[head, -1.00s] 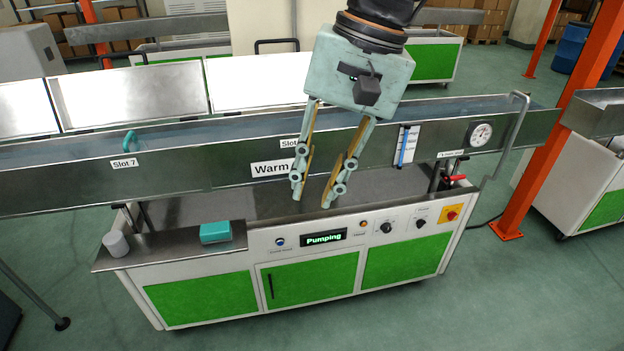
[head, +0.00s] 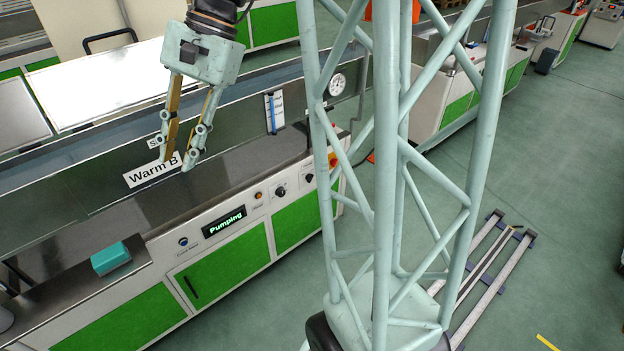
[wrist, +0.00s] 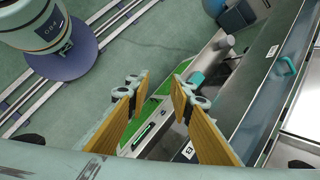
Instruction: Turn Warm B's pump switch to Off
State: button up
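The Warm B unit is a long steel trough with a white label reading Warm B (head: 152,171) and a front panel below. The panel has a lit green display (head: 224,221) reading Pumping, a blue button (head: 183,241), a small orange lamp (head: 258,195) and two black rotary knobs, a left one (head: 281,191) and a right one (head: 309,178). The knobs' labels are too small to read. My gripper (head: 174,164) is open and empty, in front of the trough, above and left of the knobs. In the wrist view its fingers (wrist: 158,88) are apart with nothing between.
A teal box (head: 111,258) sits on the steel shelf left of the panel. A dial gauge (head: 337,84) is on the trough wall. My lattice column stands right of the panel in the head view and covers its right end. Floor rails (head: 482,275) lie at right.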

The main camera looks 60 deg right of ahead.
jog(key=w+d+f+m+t+y+p, duration=0.1)
jog(key=w+d+f+m+t+p, duration=0.1)
jog(key=w+d+f+m, duration=0.45)
jog(key=w+d+f+m+t+y+p, duration=0.15)
jog(key=w+d, duration=0.25)
jog(key=d, duration=0.5)
jog(key=w+d+f+m+t+p, duration=0.1)
jog(key=d+f+m+t, duration=0.1)
jog(key=d+f+m, duration=0.45)
jog(key=d+f+m+t+p, duration=0.1)
jog(key=d+f, duration=0.3)
jog(key=d, duration=0.6)
jog(key=s+d+f+m+t+h+p, duration=0.25)
jog(key=s+d+f+m, duration=0.3)
jog(key=d+f, duration=0.6)
jog(key=s+d+f+m+t+h+p, duration=0.2)
jog(key=s+d+f+m+t, duration=0.3)
jog(key=d+f, duration=0.6)
jog(key=m+h+p, duration=0.1)
jog(key=m+h, duration=0.2)
jog(key=m, duration=0.3)
send_near(312, 179)
jog(key=v, duration=0.5)
jog(key=shift+s+r, duration=0.2)
jog(key=shift+r, duration=0.1)
jog(key=shift+w, duration=0.1)
jog(key=shift+f+p+x, duration=0.2)
jog(key=shift+p+x, duration=0.1)
jog(key=shift+x, duration=6.5)
